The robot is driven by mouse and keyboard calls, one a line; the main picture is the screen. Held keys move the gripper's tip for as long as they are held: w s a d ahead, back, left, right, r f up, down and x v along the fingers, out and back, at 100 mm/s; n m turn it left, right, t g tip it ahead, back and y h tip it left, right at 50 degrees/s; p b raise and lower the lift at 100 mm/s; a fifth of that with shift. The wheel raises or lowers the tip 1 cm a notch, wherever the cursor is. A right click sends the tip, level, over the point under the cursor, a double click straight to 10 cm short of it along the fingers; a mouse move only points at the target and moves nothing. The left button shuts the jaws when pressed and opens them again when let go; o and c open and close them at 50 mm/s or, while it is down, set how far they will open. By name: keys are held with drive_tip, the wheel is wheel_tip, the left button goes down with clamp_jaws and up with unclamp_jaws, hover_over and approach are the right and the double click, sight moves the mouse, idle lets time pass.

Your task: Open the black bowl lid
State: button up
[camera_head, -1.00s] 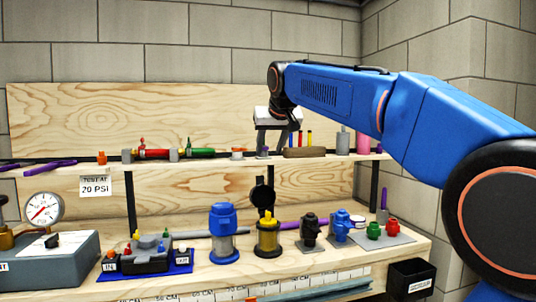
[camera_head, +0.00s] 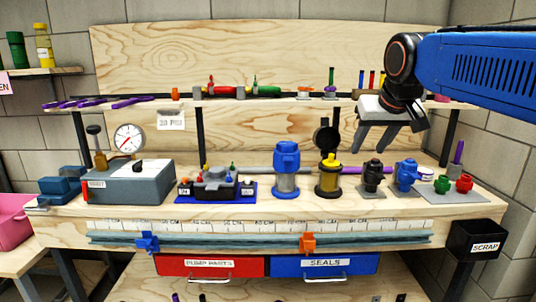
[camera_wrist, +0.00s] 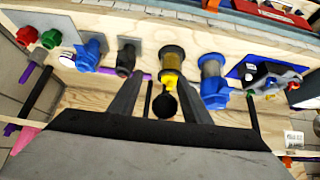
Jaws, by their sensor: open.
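A filter with a yellow top (camera_head: 328,160) and clear bowl on a dark base stands on the bench. A black round disc (camera_head: 327,138) stands upright just behind and above it; it also shows in the wrist view (camera_wrist: 165,105). I cannot tell for sure whether this disc is the black bowl lid. A small black fitting (camera_head: 372,176) stands to the right. My gripper (camera_head: 370,149) is open and empty, above the bench and apart from these things. In the wrist view, the disc lies between my fingers (camera_wrist: 160,80) in the picture, with no contact visible.
A blue-topped filter (camera_head: 286,160) stands left of the yellow one; blue, green and red fittings (camera_head: 408,175) stand to the right. A shelf (camera_head: 270,100) with tools runs behind. A gauge box (camera_head: 130,185) is on the left, a scrap bin (camera_head: 478,240) at right.

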drive_tip(key=s+d+f+g, duration=0.2)
drive_tip(key=s+d+f, duration=0.1)
drive_tip(key=s+f, duration=2.35)
wheel_tip(320, 180, up, 38)
drive_tip(key=t, duration=0.4)
hover_over(325, 118)
drive_tip(key=s, duration=1.1)
drive_tip(key=x, duration=1.6)
drive_tip(key=shift+s+f, duration=0.15)
drive_tip(key=shift+f, duration=0.15)
drive_tip(key=shift+a, duration=0.1)
clamp_jaws()
drive_tip(key=shift+s, duration=0.1)
